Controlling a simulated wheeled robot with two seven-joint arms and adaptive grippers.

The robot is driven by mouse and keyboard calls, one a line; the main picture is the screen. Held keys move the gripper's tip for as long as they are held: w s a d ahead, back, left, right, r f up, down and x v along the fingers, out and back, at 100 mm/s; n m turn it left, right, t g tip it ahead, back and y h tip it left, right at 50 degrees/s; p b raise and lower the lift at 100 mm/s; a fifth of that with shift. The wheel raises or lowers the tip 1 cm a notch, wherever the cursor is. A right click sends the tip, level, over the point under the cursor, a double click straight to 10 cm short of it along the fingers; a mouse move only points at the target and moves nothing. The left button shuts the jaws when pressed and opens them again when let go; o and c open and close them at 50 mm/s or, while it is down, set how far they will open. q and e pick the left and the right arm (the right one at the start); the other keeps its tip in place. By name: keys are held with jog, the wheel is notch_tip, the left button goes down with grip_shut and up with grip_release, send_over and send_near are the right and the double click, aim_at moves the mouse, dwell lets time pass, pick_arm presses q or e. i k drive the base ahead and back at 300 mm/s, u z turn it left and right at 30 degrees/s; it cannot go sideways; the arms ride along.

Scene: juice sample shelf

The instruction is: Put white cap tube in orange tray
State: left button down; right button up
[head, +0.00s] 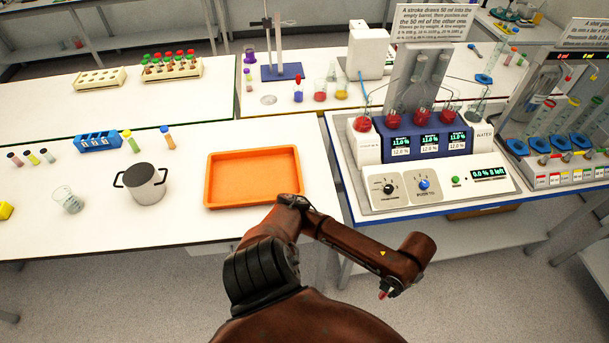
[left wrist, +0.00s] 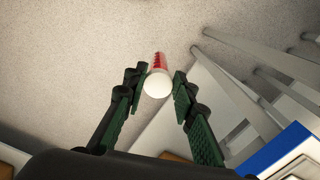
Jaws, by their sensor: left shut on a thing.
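The white cap tube (left wrist: 158,84) shows in the left wrist view with its round white cap toward the camera and a red body beyond it. My left gripper (left wrist: 158,76) is shut on it, with one dark green finger on each side. In the head view a small red end of the tube (head: 382,294) shows below my brown arm; the gripper there is mostly hidden. It is over the floor, in front of the dispenser bench and to the right of the tray. The orange tray (head: 253,178) lies empty on the left bench near its front edge. My right gripper is not in view.
A metal pot (head: 146,185), a glass beaker (head: 67,200) and a blue rack (head: 97,141) stand left of the tray. A dispenser station (head: 425,190) fills the right bench. Racks of tubes (head: 172,68) stand at the back. Bare bench surrounds the tray.

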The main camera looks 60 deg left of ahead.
aim_at(255, 185)
jog(key=u, duration=1.8)
